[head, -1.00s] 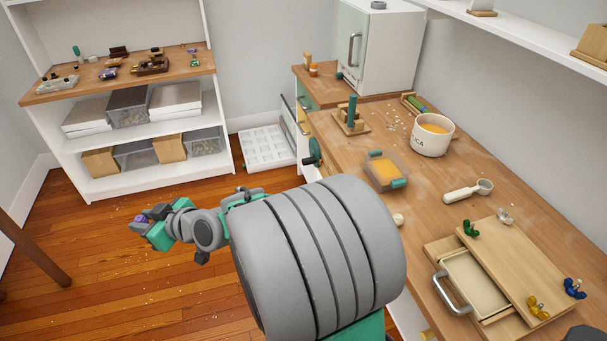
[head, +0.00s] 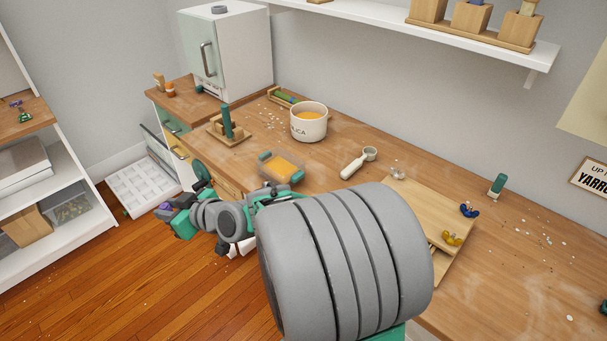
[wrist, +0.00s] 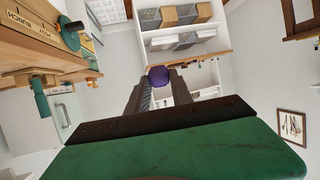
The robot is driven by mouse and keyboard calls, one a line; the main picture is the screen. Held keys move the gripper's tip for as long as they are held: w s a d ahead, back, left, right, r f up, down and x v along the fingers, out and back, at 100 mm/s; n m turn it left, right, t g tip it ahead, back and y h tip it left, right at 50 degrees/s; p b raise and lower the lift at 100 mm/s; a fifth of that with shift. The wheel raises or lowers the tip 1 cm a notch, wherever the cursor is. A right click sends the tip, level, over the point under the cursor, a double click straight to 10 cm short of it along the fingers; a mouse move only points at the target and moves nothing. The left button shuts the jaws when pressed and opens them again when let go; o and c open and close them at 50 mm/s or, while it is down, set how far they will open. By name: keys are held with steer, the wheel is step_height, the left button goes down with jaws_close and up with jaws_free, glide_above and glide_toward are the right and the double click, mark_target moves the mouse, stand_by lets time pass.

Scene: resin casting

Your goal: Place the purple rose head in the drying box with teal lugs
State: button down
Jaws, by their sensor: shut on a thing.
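The purple rose head (wrist: 158,76) is held between the two dark fingertips of my gripper (wrist: 160,84) in the wrist view. In the head view my gripper (head: 168,213) is shut at the left end of my arm, above the floor in front of the bench, with a bit of purple (head: 165,206) showing at its tip. The drying box with teal lugs (head: 265,175) is a small clear box on the bench, with orange contents. It stands apart from the gripper, up and to its right in the head view.
A white pot with orange contents (head: 308,126), a scoop (head: 352,166) and a wooden stand with a teal post (head: 227,125) are near the box. A white cabinet (head: 240,50) stands behind. A wooden board (head: 425,205) lies right.

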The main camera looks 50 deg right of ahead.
steer(key=s+d+r+m+h+b, duration=0.2)
steer(key=d+r+b, duration=0.1)
steer(key=d, duration=0.8)
steer(key=s+d+r+m+h+b, duration=0.1)
steer(key=s+d+r+h+b, duration=0.15)
steer(key=d, duration=0.85)
glide_above(284, 166)
steer(key=s+a, duration=0.4)
steer(key=s, duration=0.1)
steer(key=shift+t+y, duration=0.3)
steer(key=shift+y, duration=0.05)
steer(key=f, duration=0.8)
steer(key=shift+w+f, duration=0.2)
steer(key=shift+w, duration=0.05)
steer(key=shift+d+f, duration=0.1)
steer(key=shift+f, duration=1.65)
steer(key=shift+f, duration=0.1)
steer(key=shift+f+b, duration=0.35)
steer(key=shift+b, duration=0.2)
steer(key=shift+f, duration=0.1)
